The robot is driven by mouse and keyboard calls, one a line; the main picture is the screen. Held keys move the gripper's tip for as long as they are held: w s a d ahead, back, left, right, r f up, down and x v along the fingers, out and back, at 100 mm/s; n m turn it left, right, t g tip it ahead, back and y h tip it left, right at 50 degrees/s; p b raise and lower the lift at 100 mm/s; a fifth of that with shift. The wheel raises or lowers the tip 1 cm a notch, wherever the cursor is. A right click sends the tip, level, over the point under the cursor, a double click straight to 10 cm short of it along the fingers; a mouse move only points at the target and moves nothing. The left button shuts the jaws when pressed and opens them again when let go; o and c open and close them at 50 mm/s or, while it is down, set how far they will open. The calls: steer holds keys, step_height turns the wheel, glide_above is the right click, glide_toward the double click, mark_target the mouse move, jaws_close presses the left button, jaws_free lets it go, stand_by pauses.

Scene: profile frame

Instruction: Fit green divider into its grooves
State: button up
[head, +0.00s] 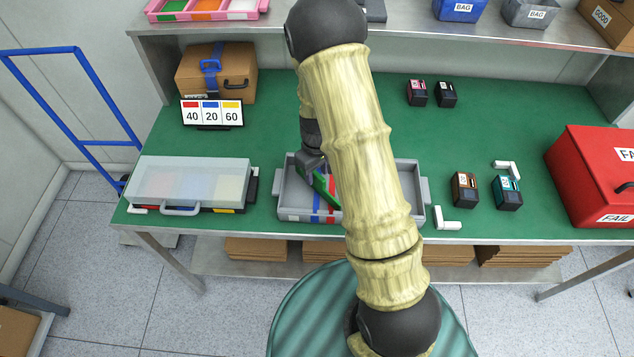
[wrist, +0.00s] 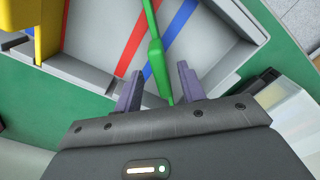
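The green divider (head: 325,190) is in the grey tray (head: 285,198), lying diagonally to the red and blue stripes on the tray floor. My gripper (head: 312,168) is low at the tray's left part. In the wrist view, the gripper's two fingers (wrist: 160,76) are apart, with the near end of the green divider (wrist: 157,62) between them. A gap shows on each side of the divider, so it is not gripped. The red stripe (wrist: 135,40) and blue stripe (wrist: 175,35) run on either side of it. My arm hides the tray's middle; the grooves cannot be made out.
A lidded clear-topped case (head: 190,182) stands left of the tray. Small dark boxes (head: 465,190) and a red FAIL bin (head: 598,175) are to the right. A yellow part (wrist: 48,28) shows at the wrist view's upper left.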

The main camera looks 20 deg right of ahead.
mark_target(317, 183)
steer(key=shift+s+f, duration=0.15)
steer(key=shift+f, duration=0.35)
steer(key=shift+f+p, duration=0.7)
steer(key=shift+f, duration=1.4)
jaws_close()
